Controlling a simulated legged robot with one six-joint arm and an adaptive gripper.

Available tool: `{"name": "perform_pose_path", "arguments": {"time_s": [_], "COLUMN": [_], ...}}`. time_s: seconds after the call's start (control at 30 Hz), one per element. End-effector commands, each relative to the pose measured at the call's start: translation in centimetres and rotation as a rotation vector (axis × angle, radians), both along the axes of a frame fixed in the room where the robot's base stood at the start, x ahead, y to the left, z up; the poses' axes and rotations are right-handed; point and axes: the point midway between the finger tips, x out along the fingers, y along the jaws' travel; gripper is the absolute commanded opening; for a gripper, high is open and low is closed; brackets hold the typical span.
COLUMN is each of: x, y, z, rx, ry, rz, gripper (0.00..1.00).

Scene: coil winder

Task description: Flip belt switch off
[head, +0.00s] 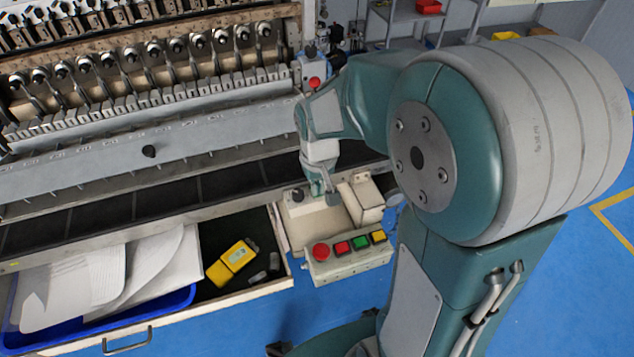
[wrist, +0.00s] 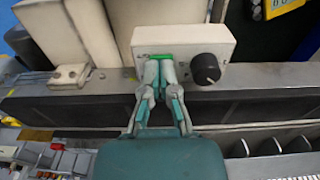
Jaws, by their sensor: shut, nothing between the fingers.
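In the wrist view a small pale switch box (wrist: 225,45) is fixed at the edge of the belt rail. A green switch (wrist: 150,58) shows on its left part, just above my fingertips, and a black round knob (wrist: 206,69) sits on its right. My gripper (wrist: 160,72) is shut and empty, its tips at the switch, partly covering it. I cannot tell whether the tips touch it, nor the switch's position. In the head view my gripper (head: 329,192) points down above the pale box top (head: 308,215) by the dark belt (head: 225,177).
A control panel (head: 348,258) with a red knob and several coloured buttons stands in front. An open drawer (head: 215,293) holds a blue tray (head: 182,303) of papers and a yellow device (head: 231,262). The coil winder (head: 150,75) fills the back left. Blue floor (head: 340,305) is clear in front.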

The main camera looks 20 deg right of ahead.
Motion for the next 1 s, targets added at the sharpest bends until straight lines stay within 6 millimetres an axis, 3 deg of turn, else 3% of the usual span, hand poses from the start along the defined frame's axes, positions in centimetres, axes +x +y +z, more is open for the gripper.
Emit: {"name": "perform_pose_path", "arguments": {"time_s": [0.03, 0.6, 1.0], "x": [-0.9, -1.0, 0.6], "y": [0.0, 0.0, 0.0], "z": [-1.1, -1.2, -1.2], "rx": [0.0, 0.0, 0.0], "ry": [0.037, 0.037, 0.032], "rz": [0.0, 0.0, 0.0], "gripper": [0.0, 0.0, 0.0]}}
